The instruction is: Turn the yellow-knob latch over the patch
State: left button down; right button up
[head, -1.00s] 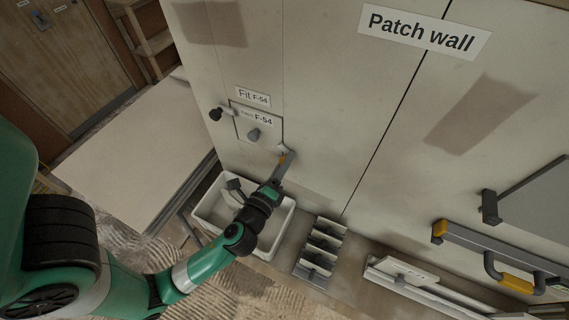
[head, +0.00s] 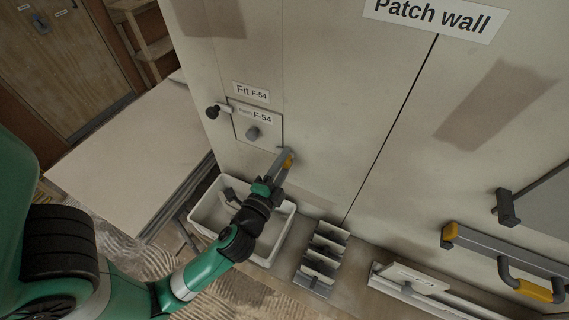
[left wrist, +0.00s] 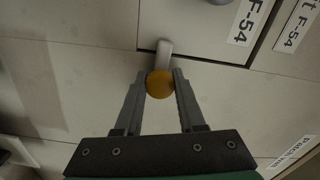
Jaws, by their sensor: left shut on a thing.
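The square patch (head: 244,128) labelled F-54 sits in the wall with a grey knob (head: 252,133) on its face. The yellow-knob latch is at the patch's lower right corner. Its yellow knob (left wrist: 160,84) is between the fingers of my left gripper (left wrist: 160,82), which is shut on it. The knob also shows partly in the head view (head: 290,161). The latch's pale bar (left wrist: 164,54) runs from the knob to the patch's edge, its end seeming to overlap that edge slightly. My right gripper is not in view.
A second latch with a black knob (head: 212,111) is at the patch's upper left. Below are a white tub (head: 205,215) and a slotted rack (head: 311,280). A grey bar with a yellow handle (head: 535,290) is at the right. The wall around the patch is clear.

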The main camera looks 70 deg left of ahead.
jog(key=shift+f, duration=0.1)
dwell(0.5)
pick_arm(q)
jog(key=c, duration=0.5)
grip_release()
